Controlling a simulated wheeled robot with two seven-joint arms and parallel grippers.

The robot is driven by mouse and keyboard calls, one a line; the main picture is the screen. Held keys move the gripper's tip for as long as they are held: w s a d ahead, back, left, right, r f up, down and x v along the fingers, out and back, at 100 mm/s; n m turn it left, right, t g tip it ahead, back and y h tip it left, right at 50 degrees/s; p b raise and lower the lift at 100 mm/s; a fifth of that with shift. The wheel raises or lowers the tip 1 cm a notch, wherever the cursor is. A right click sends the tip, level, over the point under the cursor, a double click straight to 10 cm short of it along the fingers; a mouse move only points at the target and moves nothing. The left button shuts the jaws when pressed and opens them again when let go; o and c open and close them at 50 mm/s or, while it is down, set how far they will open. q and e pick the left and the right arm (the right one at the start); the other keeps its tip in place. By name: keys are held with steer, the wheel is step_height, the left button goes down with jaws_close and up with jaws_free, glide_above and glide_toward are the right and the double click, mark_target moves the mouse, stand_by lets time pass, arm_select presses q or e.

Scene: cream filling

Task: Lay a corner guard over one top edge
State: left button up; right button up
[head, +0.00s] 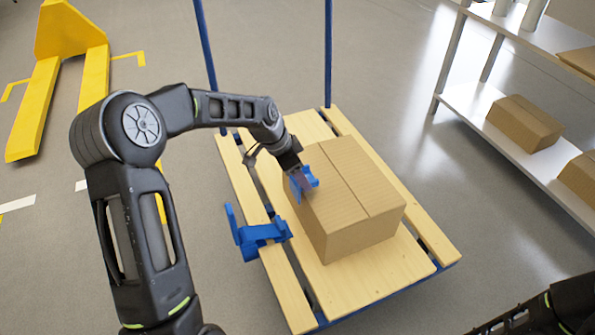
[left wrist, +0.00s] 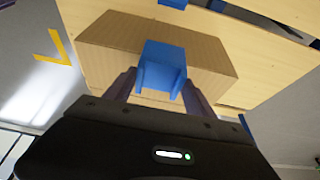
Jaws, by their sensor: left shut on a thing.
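A closed brown cardboard box (head: 355,195) stands on the wooden pallet platform, and it also shows in the left wrist view (left wrist: 105,42). My left gripper (head: 302,180) is shut on a blue corner guard (head: 308,179) at the box's left top edge. In the left wrist view the guard (left wrist: 164,60) sits between the two fingers (left wrist: 160,92), with the box just behind it. I cannot tell whether the guard touches the box. My right gripper is not in view; only part of my right arm shows at the lower right.
A blue bracket (head: 258,236) is on the left side of the slatted wooden platform (head: 375,275). Blue posts (head: 328,50) rise at its far end. A white shelf (head: 475,105) with boxes stands at right, a yellow pallet jack (head: 68,35) at upper left. Floor between is clear.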

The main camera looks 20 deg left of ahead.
arm_select(q)
step_height(320, 180, down, 3)
steer(key=shift+f+b, duration=0.1)
steer(key=shift+b, duration=0.75)
steer(key=shift+w+d, duration=0.25)
steer(key=shift+w+d+f, duration=0.15)
steer(key=shift+w, duration=0.05)
steer(key=shift+w+d+f, duration=0.15)
steer(key=shift+w+d, duration=0.05)
steer(key=o, duration=1.5)
steer(key=shift+c, duration=0.2)
